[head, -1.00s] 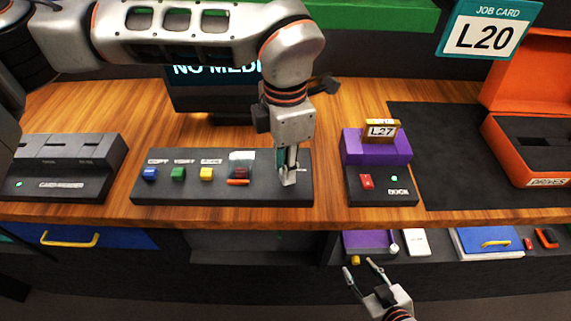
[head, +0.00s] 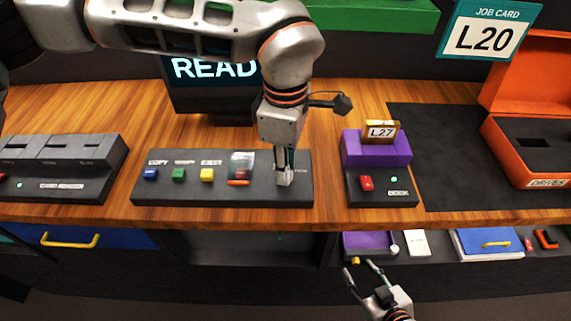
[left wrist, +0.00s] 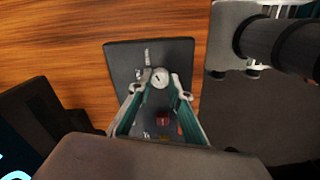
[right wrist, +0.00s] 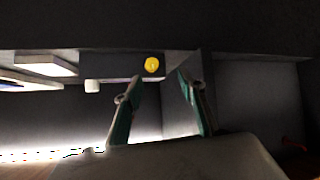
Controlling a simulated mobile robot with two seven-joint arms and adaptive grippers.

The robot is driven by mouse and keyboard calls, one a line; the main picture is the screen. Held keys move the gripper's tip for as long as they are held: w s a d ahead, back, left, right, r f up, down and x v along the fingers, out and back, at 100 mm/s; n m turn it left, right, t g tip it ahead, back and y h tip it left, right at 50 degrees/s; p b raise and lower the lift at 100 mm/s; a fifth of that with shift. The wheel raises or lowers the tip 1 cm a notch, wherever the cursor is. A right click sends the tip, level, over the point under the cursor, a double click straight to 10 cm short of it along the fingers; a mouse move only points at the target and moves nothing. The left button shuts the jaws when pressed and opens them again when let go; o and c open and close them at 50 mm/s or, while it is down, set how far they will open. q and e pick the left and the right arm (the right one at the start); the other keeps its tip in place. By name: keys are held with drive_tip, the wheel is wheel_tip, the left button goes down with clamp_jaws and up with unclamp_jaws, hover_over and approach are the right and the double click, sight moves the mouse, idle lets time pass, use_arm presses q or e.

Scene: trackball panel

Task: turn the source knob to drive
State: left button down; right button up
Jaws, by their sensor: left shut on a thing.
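The source knob (left wrist: 160,77) shows in the left wrist view as a small round pale dial with a dark mark, near the end of the dark control panel (left wrist: 122,62). The panel also shows in the head view (head: 222,196), and there my gripper hides the knob. My left gripper (head: 285,181) points down at the panel's right end. Its fingers (left wrist: 164,90) are shut on the knob, one on each side. My right gripper (head: 359,266) is open and empty, low in front of the shelf under the table.
The panel carries blue, green and yellow buttons and a covered red button (head: 239,168). A screen (head: 213,75) behind reads "READ", partly hidden by my arm. The purple dock (head: 376,150) stands close to the right, the card reader (head: 65,165) at the left.

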use_arm(q)
drive_tip(key=shift+r, duration=0.1)
idle(0.3)
drive_tip(key=c, duration=1.9)
unclamp_jaws()
wheel_tip(320, 180, up, 12)
